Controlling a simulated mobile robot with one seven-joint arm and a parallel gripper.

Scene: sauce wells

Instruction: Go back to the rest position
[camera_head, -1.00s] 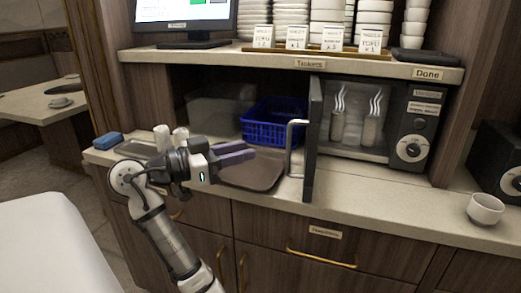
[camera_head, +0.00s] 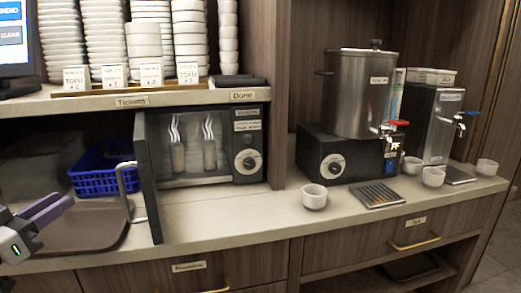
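My gripper (camera_head: 40,218) is at the left edge of the view, over the front of the counter by the brown tray (camera_head: 95,228). Its purple-grey fingers point to the right, and nothing shows held between them. The gap between the fingers is hard to judge, and the rest of my arm is cut off by the frame. The microwave (camera_head: 245,152) stands on the counter with its door (camera_head: 148,180) swung open toward the front. Two pale cylindrical items with white wavy steam marks show inside it.
A blue basket (camera_head: 95,182) sits behind the tray. A steel urn (camera_head: 360,95) on a black base and a second dispenser (camera_head: 428,125) stand at the right. White cups, including one in front (camera_head: 314,197), are on the counter. The counter before the microwave is clear.

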